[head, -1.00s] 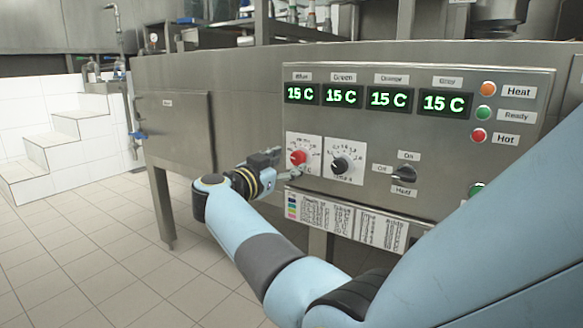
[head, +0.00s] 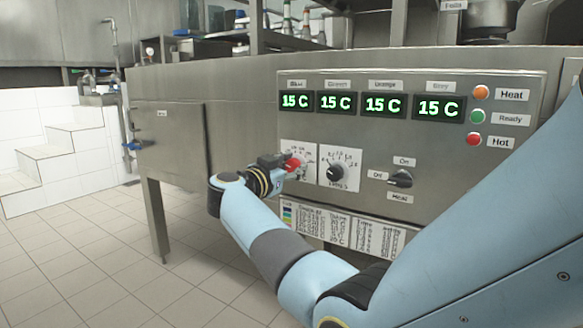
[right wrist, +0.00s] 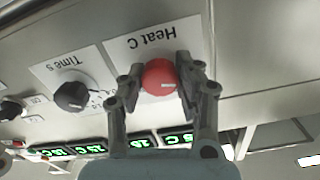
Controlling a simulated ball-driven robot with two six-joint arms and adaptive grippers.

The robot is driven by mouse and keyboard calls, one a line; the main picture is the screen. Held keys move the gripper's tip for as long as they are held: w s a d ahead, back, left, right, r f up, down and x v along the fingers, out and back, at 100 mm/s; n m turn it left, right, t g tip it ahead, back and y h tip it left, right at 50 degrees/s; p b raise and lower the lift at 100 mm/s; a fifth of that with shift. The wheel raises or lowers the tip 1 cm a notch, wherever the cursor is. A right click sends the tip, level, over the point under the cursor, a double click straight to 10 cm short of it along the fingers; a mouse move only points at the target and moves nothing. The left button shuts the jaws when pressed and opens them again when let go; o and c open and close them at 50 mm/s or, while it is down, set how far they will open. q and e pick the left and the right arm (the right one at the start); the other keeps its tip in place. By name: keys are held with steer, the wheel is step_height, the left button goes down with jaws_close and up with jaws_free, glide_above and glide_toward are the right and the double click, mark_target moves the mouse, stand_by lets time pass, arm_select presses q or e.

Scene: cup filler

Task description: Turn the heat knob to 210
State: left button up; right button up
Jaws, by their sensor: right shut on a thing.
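The red heat knob (head: 292,165) sits on a white dial plate at the left of the steel control panel (head: 440,150). In the right wrist view the red knob (right wrist: 160,78) lies between the two fingers of my right gripper (right wrist: 158,82), under an upside-down "Heat C" label. The gripper is shut on the knob, one finger on each side. A pale pointer line shows on the knob's face. In the head view the gripper (head: 282,162) hides part of the dial, so its numbers cannot be read. My left gripper is not in view.
A black time knob (head: 336,171) is just right of the heat dial. A black switch (head: 400,178) is farther right. Several green displays (head: 384,105) read 15 C above. Orange, green and red lamps (head: 480,93) line the right side. A printed table (head: 340,227) is below.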

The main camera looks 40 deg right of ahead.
steer(key=shift+c, duration=0.6)
jaws_close()
